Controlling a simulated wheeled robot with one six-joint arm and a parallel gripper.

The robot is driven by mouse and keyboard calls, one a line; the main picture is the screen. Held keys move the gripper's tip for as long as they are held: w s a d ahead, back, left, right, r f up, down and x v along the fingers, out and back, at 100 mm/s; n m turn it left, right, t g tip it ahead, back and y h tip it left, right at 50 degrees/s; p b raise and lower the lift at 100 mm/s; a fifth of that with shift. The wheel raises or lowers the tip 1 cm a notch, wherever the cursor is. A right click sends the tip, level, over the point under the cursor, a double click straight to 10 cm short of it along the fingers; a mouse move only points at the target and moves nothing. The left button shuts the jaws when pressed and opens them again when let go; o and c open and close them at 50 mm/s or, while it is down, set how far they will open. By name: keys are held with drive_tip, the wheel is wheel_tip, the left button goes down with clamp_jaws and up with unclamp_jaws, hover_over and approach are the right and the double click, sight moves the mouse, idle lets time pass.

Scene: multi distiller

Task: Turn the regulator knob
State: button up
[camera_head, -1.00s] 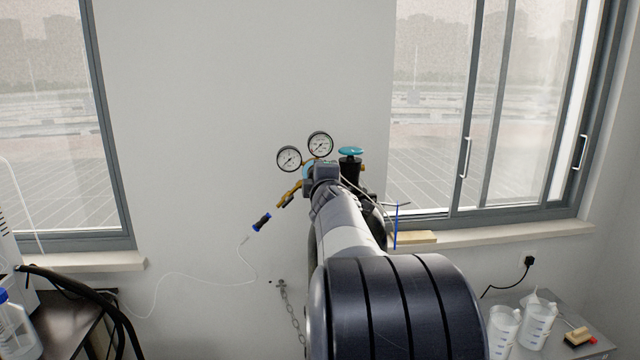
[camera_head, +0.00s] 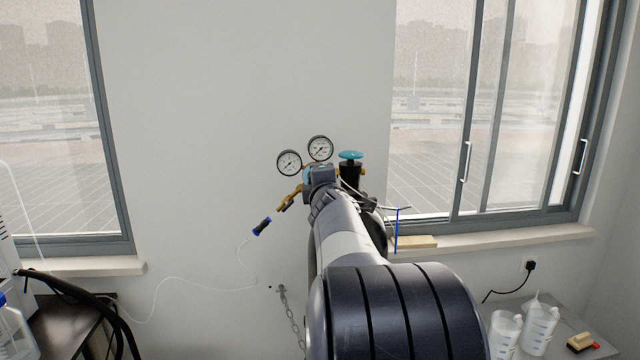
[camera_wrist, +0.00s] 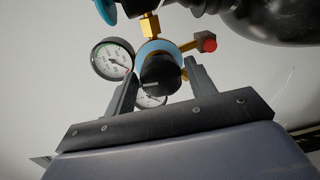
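The black regulator knob (camera_wrist: 162,75) faces my wrist camera in the middle of the regulator's light-blue ring (camera_wrist: 172,47). My gripper (camera_wrist: 163,82) is open, with one finger on each side of the knob and a visible gap on both sides. The fingers do not appear to touch the knob. In the head view my arm hides the knob, and my gripper (camera_head: 320,175) is at the regulator, just below the two white gauges. One gauge (camera_wrist: 113,59) is left of the knob in the wrist view; the other is partly hidden behind the left finger and knob.
A teal valve wheel (camera_head: 350,155) tops the cylinder right of my gripper. A brass fitting (camera_head: 288,198) and a blue-black hose end (camera_head: 262,226) are at the left. A red-tipped brass part (camera_wrist: 206,43) sits close to the right finger.

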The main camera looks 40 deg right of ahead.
drive_tip(key=shift+o, duration=1.3)
drive_tip(key=p+v, duration=0.1)
drive_tip(key=v, duration=0.9)
drive_tip(key=shift+s+a, duration=0.2)
drive_tip(key=shift+s, duration=0.15)
drive_tip(key=b+x, duration=0.1)
drive_tip(key=x, duration=0.9)
drive_tip(key=shift+w+d, duration=0.2)
drive_tip(key=shift+w, duration=0.2)
drive_tip(key=shift+s, duration=0.1)
